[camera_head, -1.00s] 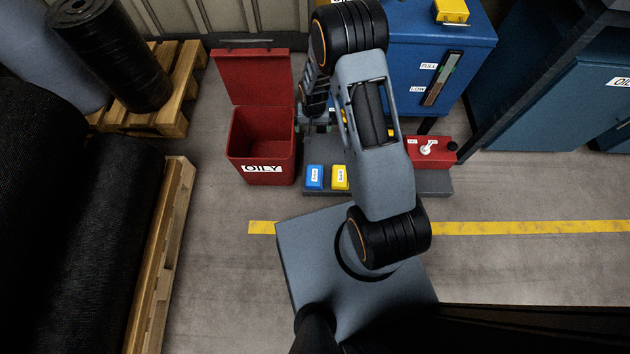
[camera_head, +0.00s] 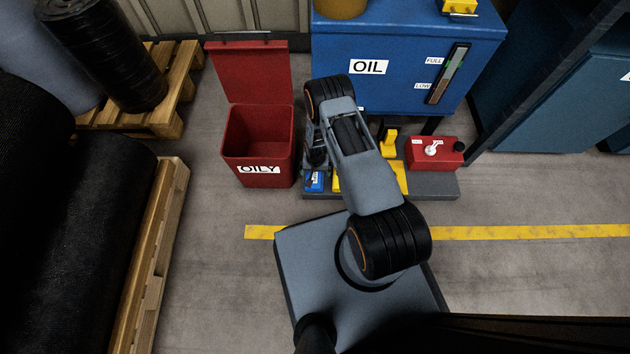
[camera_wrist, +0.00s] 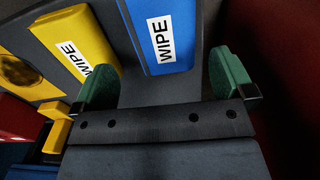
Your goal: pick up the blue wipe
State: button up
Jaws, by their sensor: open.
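The blue wipe (camera_wrist: 161,35) is a flat blue block with a white WIPE label, lying on a grey shelf. In the wrist view it is at the top centre, just beyond and between the green fingertips of my gripper (camera_wrist: 165,85). The jaws are apart and nothing is held. In the head view the blue wipe (camera_head: 314,181) shows partly, and my gripper (camera_head: 318,168) hangs close above it, mostly hidden by my arm. A yellow wipe (camera_wrist: 75,50) lies beside the blue one, near the left fingertip.
An open red OILY bin (camera_head: 258,150) stands left of the grey shelf (camera_head: 432,189). A blue OIL tank (camera_head: 400,60) stands behind. A red box with a switch (camera_head: 432,153) sits on the shelf's right. Pallets (camera_head: 150,270) with black rolls are at left.

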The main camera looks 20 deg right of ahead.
aim_at(315, 177)
jog(key=shift+a+f+b, duration=0.2)
jog(key=shift+f+b, duration=1.4)
jog(key=shift+f, duration=1.4)
jog(key=shift+r, duration=0.1)
jog(key=c, duration=0.8)
jog(key=shift+r, duration=0.1)
jog(key=shift+r, duration=0.3)
jog(key=r+p, duration=0.1)
jog(key=r, duration=0.1)
jog(key=r+p, duration=0.1)
jog(key=shift+s+a+r+p, duration=0.15)
jog(key=shift+s+r+p, duration=0.15)
jog(key=shift+s+r, duration=0.05)
jog(key=s+r+p, duration=0.1)
jog(key=s+a+r+p, duration=0.1)
jog(key=r, duration=0.1)
jog(key=s+a+r+p, duration=0.1)
jog(key=r, duration=0.1)
jog(key=shift+s+r, duration=0.1)
jog(key=shift+s, duration=0.25)
jog(key=s+a+r+p, duration=0.1)
jog(key=s, duration=0.1)
jog(key=s+a+r+p, duration=0.1)
jog(key=s, duration=0.2)
jog(key=s+a+r+p, duration=0.1)
jog(key=s+a, duration=0.1)
jog(key=s, duration=0.1)
jog(key=shift+s+r, duration=0.1)
jog(key=shift+r, duration=0.05)
